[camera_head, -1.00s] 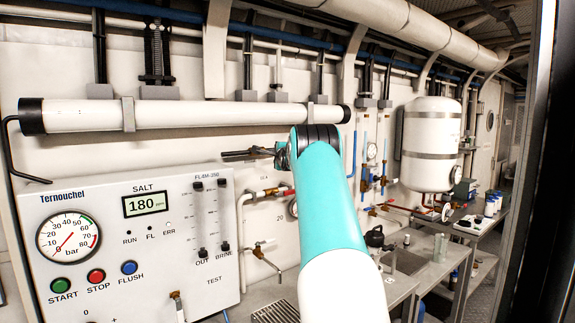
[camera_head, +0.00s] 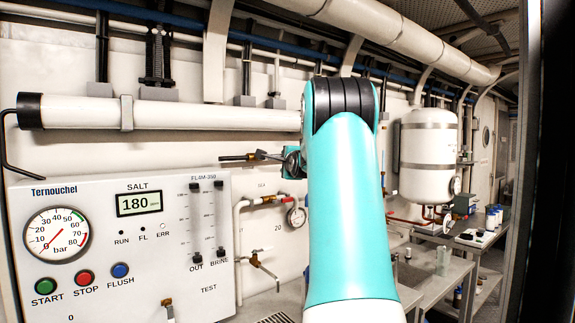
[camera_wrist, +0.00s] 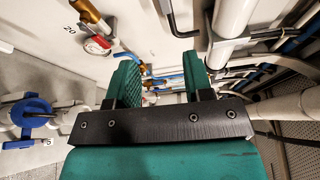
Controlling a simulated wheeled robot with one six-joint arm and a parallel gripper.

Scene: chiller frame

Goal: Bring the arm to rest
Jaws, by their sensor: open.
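My arm, turquoise with a black ringed joint at its top, rises through the middle of the head view. My gripper (camera_wrist: 160,72) shows in the wrist view as two green fingers on a black bar, set well apart with nothing held between them. Past the fingers lie blue and brass pipe fittings and the pale wall. In the head view only a small part of the hand shows at the left of the black joint; the fingertips cannot be made out there.
A control panel (camera_head: 95,215) with a gauge and buttons stands at the left. A long white tube (camera_head: 75,113) runs along the wall above it. A white tank (camera_head: 428,155) hangs at the right, above a metal bench (camera_head: 437,283). A blue valve (camera_wrist: 32,113) shows in the wrist view.

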